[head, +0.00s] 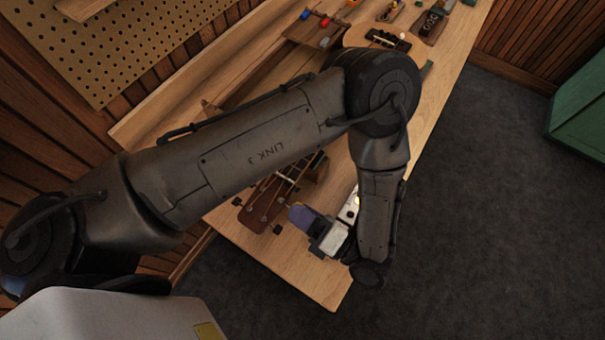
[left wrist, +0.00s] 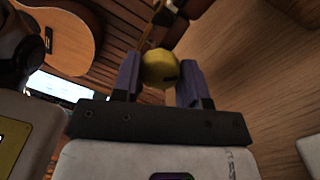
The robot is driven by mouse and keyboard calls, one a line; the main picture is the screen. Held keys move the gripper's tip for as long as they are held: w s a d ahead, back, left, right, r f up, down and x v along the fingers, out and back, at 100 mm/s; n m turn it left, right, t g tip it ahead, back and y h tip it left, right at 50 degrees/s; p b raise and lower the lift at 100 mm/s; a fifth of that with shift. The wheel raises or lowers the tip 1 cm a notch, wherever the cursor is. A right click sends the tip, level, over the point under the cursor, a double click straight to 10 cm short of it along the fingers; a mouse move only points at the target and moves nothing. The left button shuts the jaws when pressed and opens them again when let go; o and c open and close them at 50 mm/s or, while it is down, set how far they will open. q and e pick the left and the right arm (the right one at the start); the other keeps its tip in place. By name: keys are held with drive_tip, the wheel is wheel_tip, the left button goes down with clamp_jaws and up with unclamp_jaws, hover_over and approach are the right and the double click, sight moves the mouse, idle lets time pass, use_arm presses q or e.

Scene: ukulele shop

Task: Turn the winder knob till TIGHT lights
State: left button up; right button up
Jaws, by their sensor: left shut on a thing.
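My left gripper (left wrist: 160,76) has two purple fingers, seen close in the left wrist view. They are shut on a rounded yellow knob (left wrist: 160,68) with a dark mark on its side. In the head view my left gripper (head: 300,216) is low over the near end of the bench, beside a ukulele's headstock (head: 262,202) with several tuning pegs. The knob is hidden there by the gripper and arm. I cannot make out a TIGHT lamp in either view. My right gripper is not in view.
The wooden bench (head: 325,283) runs away to the upper right. Another ukulele body (head: 365,35) and small tools lie at its far end. A pegboard (head: 125,45) stands along the left. Open carpet (head: 480,200) and a green cabinet (head: 580,130) are to the right.

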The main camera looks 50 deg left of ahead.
use_arm(q)
drive_tip(key=shift+m, duration=0.9)
drive_tip(key=o, duration=0.6)
drive_tip(key=shift+o, duration=0.2)
